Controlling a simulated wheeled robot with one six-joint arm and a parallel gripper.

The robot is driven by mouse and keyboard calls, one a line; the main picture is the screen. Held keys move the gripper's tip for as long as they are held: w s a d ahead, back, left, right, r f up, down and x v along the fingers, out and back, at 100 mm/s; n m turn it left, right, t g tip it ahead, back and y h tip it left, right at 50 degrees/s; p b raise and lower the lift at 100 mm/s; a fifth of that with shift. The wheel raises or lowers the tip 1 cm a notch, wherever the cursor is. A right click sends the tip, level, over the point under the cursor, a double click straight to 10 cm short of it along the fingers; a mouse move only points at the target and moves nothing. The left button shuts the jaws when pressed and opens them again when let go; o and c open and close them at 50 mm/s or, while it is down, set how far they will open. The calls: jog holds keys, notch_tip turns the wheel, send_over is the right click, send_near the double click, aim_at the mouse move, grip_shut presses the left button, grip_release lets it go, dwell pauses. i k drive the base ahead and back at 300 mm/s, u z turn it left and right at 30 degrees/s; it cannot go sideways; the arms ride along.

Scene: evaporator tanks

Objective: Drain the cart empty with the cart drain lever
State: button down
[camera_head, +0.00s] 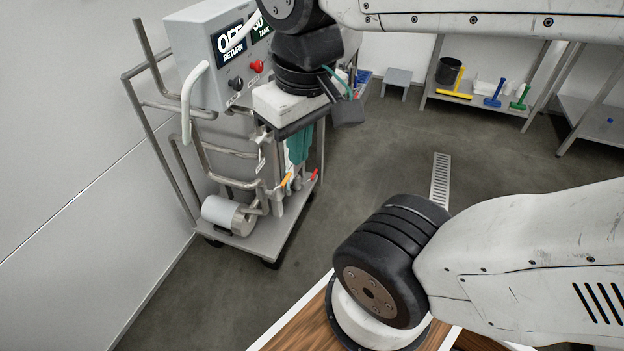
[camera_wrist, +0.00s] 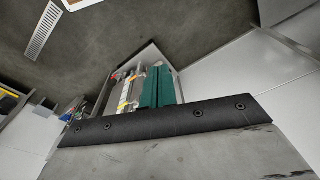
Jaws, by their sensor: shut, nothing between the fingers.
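The cart (camera_head: 262,235) stands at the left against the wall, with pipes and a grey control box (camera_head: 200,65) on top. Low on its pipework are an orange-handled lever (camera_head: 286,180) and a red-handled lever (camera_head: 314,174). I cannot tell by any label which is the drain lever. My gripper (camera_head: 298,160) hangs over the cart's right side, its teal fingers pointing down, shut and empty, above the two levers. In the wrist view the teal fingers (camera_wrist: 160,75) show beyond a black bar, with orange-yellow parts (camera_wrist: 124,106) beside them. Contact cannot be told.
The box display (camera_head: 232,40) reads OFF over RETURN; a TANK display is partly hidden by my arm. A red knob (camera_head: 257,66) and a black knob (camera_head: 236,84) sit below. A floor drain grate (camera_head: 440,180) lies right of the cart. Shelves (camera_head: 490,105) with cleaning tools stand behind.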

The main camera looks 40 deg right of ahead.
aim_at(315, 173)
jog(key=k, duration=0.55)
jog(key=z, duration=0.4)
jog(key=i, duration=0.75)
jog(key=z, duration=0.85)
jog(key=i, duration=0.85)
jog(key=z, duration=0.3)
